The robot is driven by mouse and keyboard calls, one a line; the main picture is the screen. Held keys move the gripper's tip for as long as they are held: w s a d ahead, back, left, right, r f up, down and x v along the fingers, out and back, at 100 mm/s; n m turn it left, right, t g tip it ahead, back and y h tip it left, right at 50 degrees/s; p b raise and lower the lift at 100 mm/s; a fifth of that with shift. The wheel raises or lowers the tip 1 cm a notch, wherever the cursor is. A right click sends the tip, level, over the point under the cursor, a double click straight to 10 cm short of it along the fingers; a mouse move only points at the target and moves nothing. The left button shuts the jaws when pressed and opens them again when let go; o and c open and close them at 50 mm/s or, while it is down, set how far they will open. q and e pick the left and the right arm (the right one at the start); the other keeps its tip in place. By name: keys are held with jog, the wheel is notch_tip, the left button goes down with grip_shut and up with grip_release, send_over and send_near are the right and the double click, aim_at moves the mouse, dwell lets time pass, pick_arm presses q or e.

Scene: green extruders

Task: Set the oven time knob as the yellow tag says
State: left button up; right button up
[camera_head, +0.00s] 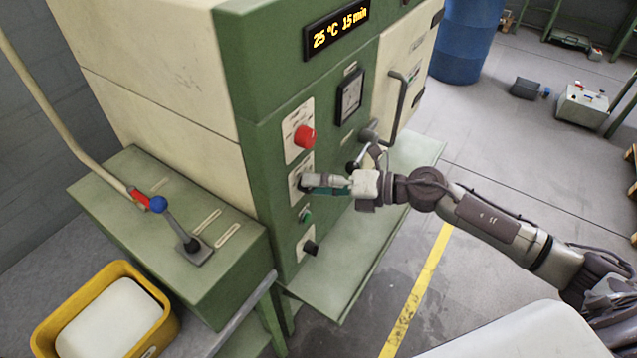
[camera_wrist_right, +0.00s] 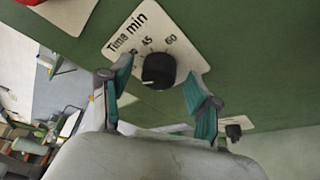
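The black time knob (camera_wrist_right: 158,71) sits on a cream plate marked "Time min" in the right wrist view, with 45 and 60 readable. A white mark shows on the knob's lower left. My right gripper (camera_wrist_right: 159,78) is open, with its teal-padded fingers on either side of the knob; I cannot tell whether they touch it. In the head view, my right gripper (camera_head: 311,183) is at the green oven's front and hides the time knob. The oven display (camera_head: 337,29) reads "25 °C 15 min". No yellow tag is readable. My left gripper is out of view.
A red knob (camera_head: 305,137) is above the time plate; a green button (camera_head: 305,215) and black knob (camera_head: 310,247) are below. The oven door handle (camera_head: 396,105) projects at right. A blue-tipped lever (camera_head: 170,218) and yellow crate (camera_head: 43,340) are at left.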

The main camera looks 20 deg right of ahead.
jog(key=v, duration=1.2)
jog(key=shift+w, duration=0.1)
dwell(0.4)
